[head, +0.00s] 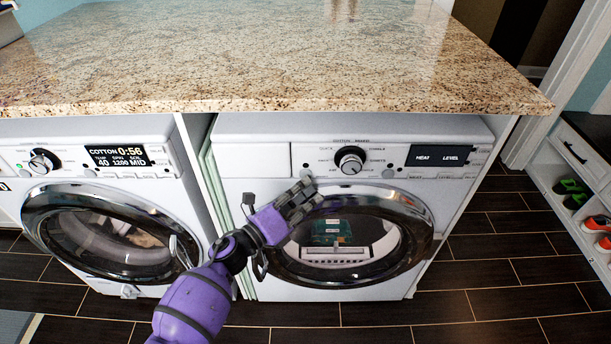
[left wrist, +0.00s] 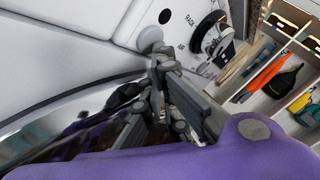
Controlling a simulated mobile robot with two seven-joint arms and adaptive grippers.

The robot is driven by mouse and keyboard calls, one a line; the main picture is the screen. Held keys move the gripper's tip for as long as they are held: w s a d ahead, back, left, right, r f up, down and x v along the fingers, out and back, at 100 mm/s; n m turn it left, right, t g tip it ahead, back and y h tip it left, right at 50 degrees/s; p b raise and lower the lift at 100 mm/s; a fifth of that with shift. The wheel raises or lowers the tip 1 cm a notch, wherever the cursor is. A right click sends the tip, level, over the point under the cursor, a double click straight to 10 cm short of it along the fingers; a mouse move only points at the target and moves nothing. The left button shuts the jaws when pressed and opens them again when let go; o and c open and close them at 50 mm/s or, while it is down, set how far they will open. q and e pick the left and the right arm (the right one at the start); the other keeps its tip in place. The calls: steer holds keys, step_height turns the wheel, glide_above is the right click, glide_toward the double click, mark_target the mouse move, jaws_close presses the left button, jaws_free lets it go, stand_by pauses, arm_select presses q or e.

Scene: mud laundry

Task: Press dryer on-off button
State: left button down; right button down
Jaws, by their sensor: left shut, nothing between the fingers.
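My right gripper is out of view.
A washer (head: 90,185) with a lit display stands left of the dryer. A granite counter (head: 270,60) overhangs both machines. The dryer's round door (head: 420,225) is closed behind my left arm. A shoe shelf (head: 545,180) stands at the right; the tiled floor is clear.

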arm_select(q)
steer(key=shift+w, duration=0.15)
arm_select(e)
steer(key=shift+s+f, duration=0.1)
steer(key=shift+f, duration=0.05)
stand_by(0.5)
arm_select(q)
steer(key=shift+s, duration=0.55)
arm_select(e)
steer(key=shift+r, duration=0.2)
